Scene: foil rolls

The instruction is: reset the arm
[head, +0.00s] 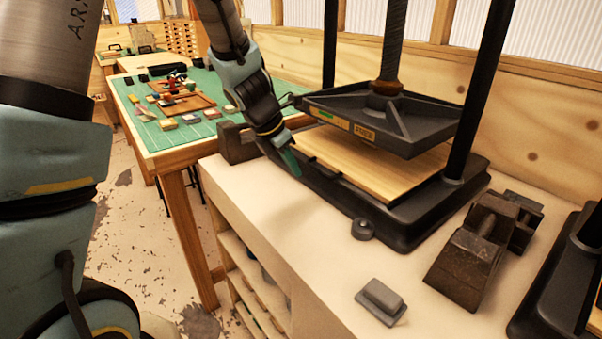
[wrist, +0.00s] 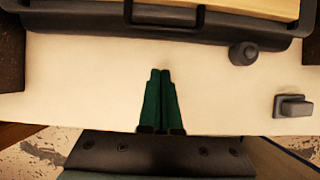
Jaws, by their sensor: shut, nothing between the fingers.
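My gripper (head: 291,163) hangs at the front left corner of a black screw press (head: 400,228), above the pale bench top (head: 262,214). In the wrist view my gripper (wrist: 160,72) points toward the press base, with its two green fingers together and nothing between them. The bench top (wrist: 90,80) shows bare under and around the fingers. I cannot tell the exact height of the fingertips above the bench.
A round dark weight (head: 363,229) and a grey block (head: 381,300) lie on the bench. A dark metal vise (head: 470,255) stands at the right, near another press. A green-topped table (head: 225,98) with foil-coloured items stands behind left. Shelves are below the bench.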

